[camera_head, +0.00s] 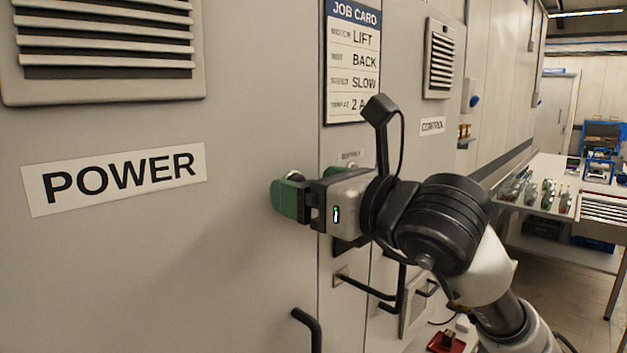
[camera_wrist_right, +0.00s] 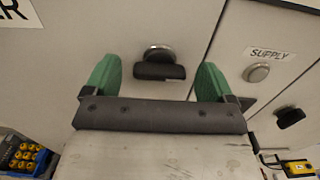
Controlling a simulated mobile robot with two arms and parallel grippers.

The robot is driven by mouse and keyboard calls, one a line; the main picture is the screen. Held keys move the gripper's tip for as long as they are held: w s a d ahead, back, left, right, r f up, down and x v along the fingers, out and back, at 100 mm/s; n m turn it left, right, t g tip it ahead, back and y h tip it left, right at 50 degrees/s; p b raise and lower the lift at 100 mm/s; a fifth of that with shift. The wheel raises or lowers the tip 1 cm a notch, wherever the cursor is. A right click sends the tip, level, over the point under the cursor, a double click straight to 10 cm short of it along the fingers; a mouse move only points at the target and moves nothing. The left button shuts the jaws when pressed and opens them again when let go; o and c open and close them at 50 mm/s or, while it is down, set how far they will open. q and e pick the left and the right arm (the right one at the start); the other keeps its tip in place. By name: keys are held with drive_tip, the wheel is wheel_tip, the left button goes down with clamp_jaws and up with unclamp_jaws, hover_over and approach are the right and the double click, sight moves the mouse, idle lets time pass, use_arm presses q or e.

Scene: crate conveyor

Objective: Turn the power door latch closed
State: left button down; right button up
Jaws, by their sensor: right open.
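The power door (camera_head: 120,260) is a grey panel with a POWER label (camera_head: 114,178), and it looks shut. Its latch (camera_wrist_right: 159,66) shows in the right wrist view as a silver round base with a black bar handle lying about level in the picture. In the head view the latch is mostly hidden behind my right gripper (camera_head: 297,198). My right gripper's green fingers (camera_wrist_right: 158,80) are open, one on each side of the latch. The latch sits between and a little beyond the fingertips; I see no contact. My left gripper is not in view.
A silver knob (camera_wrist_right: 257,72) under a SUPPLY label (camera_wrist_right: 270,55) and another black handle (camera_wrist_right: 290,117) are on the neighbouring panel. A black door handle (camera_head: 308,328) sticks out below my gripper. A workbench (camera_head: 560,185) stands far right.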

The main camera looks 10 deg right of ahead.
drive_tip(key=shift+c, duration=0.3)
drive_tip(key=c, duration=0.9)
drive_tip(key=shift+o, duration=0.2)
drive_tip(key=shift+a+f+n+b, duration=0.1)
drive_tip(key=shift+n+b, duration=3.05)
drive_tip(key=shift+n, duration=1.2)
drive_tip(key=shift+a+f+n+b, duration=0.1)
drive_tip(key=shift+n+b, duration=3.05)
drive_tip(key=shift+n, duration=1.5)
